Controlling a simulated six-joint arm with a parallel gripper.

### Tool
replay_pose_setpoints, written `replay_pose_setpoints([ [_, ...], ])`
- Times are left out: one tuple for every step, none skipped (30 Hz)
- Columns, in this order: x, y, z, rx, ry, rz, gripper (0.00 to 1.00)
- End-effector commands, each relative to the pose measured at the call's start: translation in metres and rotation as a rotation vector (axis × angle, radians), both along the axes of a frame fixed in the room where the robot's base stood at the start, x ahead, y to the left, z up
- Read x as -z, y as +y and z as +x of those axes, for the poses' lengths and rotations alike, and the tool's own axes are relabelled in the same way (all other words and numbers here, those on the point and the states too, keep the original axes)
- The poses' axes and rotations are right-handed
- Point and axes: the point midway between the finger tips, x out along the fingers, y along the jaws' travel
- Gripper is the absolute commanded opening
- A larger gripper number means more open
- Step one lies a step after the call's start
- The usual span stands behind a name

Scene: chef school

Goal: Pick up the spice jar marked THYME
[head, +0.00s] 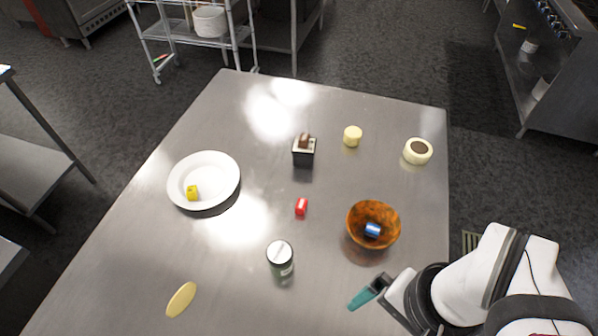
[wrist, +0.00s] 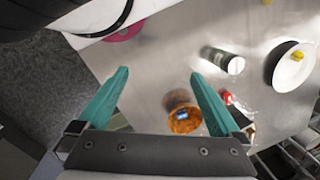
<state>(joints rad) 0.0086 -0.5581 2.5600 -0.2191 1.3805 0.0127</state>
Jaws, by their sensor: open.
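A jar with a white lid and a dark green body (head: 281,266) stands upright near the front middle of the steel table. It also shows in the wrist view (wrist: 217,58), right of my fingers. Its label is too small to read, so I cannot confirm THYME. My gripper (head: 364,296) is open and empty, above the table to the right of the jar and apart from it. In the wrist view its two teal fingers (wrist: 158,77) are spread wide with nothing between their tips.
An orange-brown bowl (head: 356,238) holding a blue block (head: 373,230) stands behind my gripper. A red block (head: 301,208) lies behind the jar. The table around the jar is clear.

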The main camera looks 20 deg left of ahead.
Motion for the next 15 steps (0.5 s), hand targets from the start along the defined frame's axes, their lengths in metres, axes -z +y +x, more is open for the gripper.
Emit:
replay_pose_setpoints([
  [0.000, 0.000, 0.000, 0.000, 0.000, 0.000, 1.00],
  [0.000, 0.000, 0.000, 0.000, 0.000, 0.000, 1.00],
  [0.000, 0.000, 0.000, 0.000, 0.000, 0.000, 1.00],
  [0.000, 0.000, 0.000, -0.005, 0.002, -0.002, 1.00],
  [0.001, 0.000, 0.000, -0.026, 0.009, -0.009, 1.00],
  [0.002, 0.001, 0.001, -0.084, 0.029, -0.027, 1.00],
  [0.004, 0.001, 0.001, -0.153, 0.052, -0.050, 1.00],
  [0.006, 0.002, 0.003, -0.248, 0.080, -0.082, 1.00],
  [0.010, 0.003, 0.006, -0.409, 0.126, -0.140, 1.00],
  [0.014, 0.005, 0.011, -0.553, 0.164, -0.194, 1.00],
  [0.018, 0.008, 0.016, -0.708, 0.204, -0.253, 1.00],
  [0.025, 0.016, 0.026, -0.924, 0.251, -0.339, 1.00],
  [0.030, 0.023, 0.034, -1.089, 0.287, -0.407, 1.00],
  [0.036, 0.034, 0.042, -1.256, 0.320, -0.481, 1.00],
  [0.045, 0.052, 0.051, -1.485, 0.363, -0.589, 1.00],
])
